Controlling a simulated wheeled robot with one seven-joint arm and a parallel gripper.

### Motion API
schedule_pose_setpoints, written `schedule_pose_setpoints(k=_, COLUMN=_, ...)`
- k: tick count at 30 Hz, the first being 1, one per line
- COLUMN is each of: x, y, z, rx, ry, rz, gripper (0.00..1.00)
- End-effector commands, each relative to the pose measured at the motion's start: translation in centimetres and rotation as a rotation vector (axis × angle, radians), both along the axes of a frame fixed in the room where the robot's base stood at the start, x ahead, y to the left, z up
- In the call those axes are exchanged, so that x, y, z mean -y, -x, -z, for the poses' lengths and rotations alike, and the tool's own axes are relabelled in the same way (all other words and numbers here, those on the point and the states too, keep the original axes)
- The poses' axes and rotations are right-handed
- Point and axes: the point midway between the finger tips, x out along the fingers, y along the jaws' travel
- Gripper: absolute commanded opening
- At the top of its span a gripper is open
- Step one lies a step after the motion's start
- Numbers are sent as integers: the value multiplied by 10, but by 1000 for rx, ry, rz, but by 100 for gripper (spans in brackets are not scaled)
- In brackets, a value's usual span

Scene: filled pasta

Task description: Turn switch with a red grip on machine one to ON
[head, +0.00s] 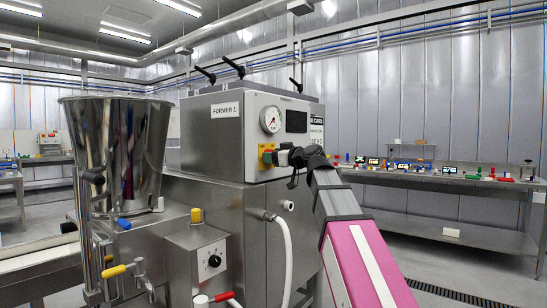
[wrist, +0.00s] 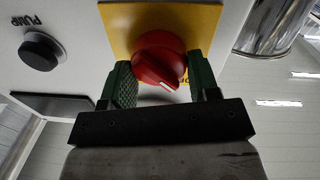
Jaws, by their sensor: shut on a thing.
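The red-gripped switch (wrist: 158,58) sits on a yellow plate (wrist: 118,28) in the wrist view. Its white pointer mark faces the lower right of that picture. My gripper (wrist: 162,76) has its two green finger pads on either side of the red grip and is shut on it. Lettering on the plate is mostly hidden, so I cannot read the switch position. In the head view, my gripper (head: 284,157) is at the yellow plate (head: 265,148) on the front of the machine labelled FORMER 1 (head: 226,110). My gripper mostly covers the switch there.
A black knob (wrist: 40,50) labelled PUMP is beside the yellow plate. A gauge (head: 270,120) and dark display (head: 296,121) are above my gripper. A steel hopper (head: 115,150) and a small box with a black dial (head: 213,260) stand left. A white hose (head: 286,255) hangs below.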

Motion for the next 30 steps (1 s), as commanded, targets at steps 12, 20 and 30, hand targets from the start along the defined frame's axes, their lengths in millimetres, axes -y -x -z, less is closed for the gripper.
schedule_pose_setpoints(k=12, x=1, y=-1, z=-1, rx=-210, ry=-163, rz=-1, gripper=32)
schedule_pose_setpoints(k=20, x=2, y=-2, z=-1, rx=-404, ry=-315, rz=1, gripper=32)
schedule_pose_setpoints(k=30, x=3, y=-4, z=0, rx=-659, ry=-513, rz=1, gripper=32)
